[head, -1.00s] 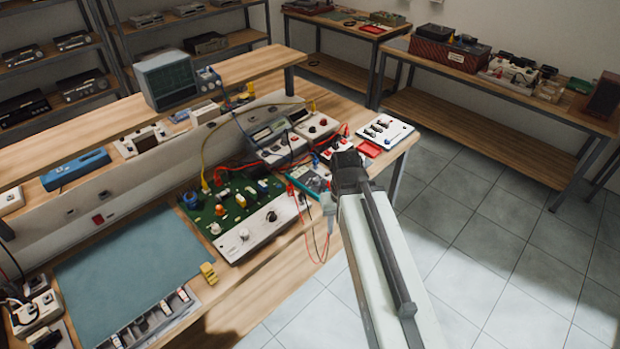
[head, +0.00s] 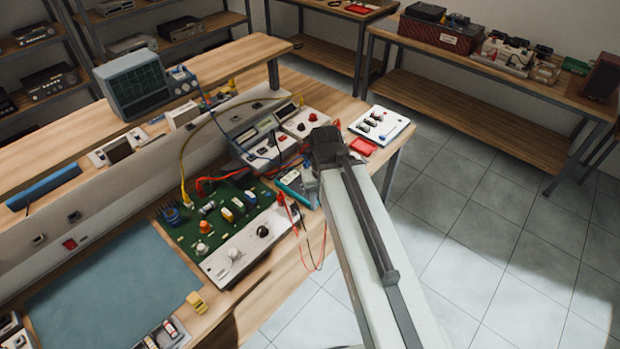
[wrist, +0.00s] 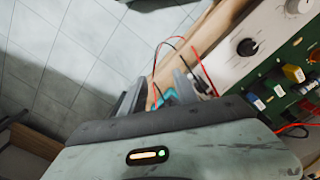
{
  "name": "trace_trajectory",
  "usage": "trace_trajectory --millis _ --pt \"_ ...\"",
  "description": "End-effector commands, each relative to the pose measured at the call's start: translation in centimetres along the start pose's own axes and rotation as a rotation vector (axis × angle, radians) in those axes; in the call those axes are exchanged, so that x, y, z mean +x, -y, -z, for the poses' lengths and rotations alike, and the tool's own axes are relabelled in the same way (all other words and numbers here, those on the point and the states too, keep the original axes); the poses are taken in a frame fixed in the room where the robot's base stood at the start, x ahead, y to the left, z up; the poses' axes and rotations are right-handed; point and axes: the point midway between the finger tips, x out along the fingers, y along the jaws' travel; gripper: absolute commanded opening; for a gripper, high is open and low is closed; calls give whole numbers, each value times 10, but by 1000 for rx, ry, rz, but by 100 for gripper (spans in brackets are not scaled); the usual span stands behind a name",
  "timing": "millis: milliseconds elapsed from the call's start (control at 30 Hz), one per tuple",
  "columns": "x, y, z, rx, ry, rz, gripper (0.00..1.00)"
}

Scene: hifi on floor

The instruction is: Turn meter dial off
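A teal handheld meter (head: 296,187) lies near the front edge of the bench, just right of the green circuit board. My arm partly covers it, and its dial cannot be made out. In the wrist view a teal patch, seemingly this meter (wrist: 170,97), shows between the fingers of my gripper (wrist: 158,85). The fingers are apart with nothing visibly held. In the head view my gripper is mostly hidden behind my arm. A black knob (wrist: 247,47) on the white panel is right of the fingers in the wrist view; it also shows in the head view (head: 262,230).
The green circuit board (head: 215,222) has red and black leads (head: 298,222), some hanging over the bench edge near my gripper. Bench instruments (head: 262,140) stand behind the meter. A white switch block (head: 380,125) and red tray (head: 363,147) lie right. The floor (head: 470,230) is clear.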

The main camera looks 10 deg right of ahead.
Motion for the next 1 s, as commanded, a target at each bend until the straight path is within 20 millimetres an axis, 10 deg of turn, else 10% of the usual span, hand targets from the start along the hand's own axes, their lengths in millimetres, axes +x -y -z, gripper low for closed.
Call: trace_trajectory --millis 467,1000 --pt "0 7 144 665 0 0 46" --pt "43 5 149 731 0 0 46"
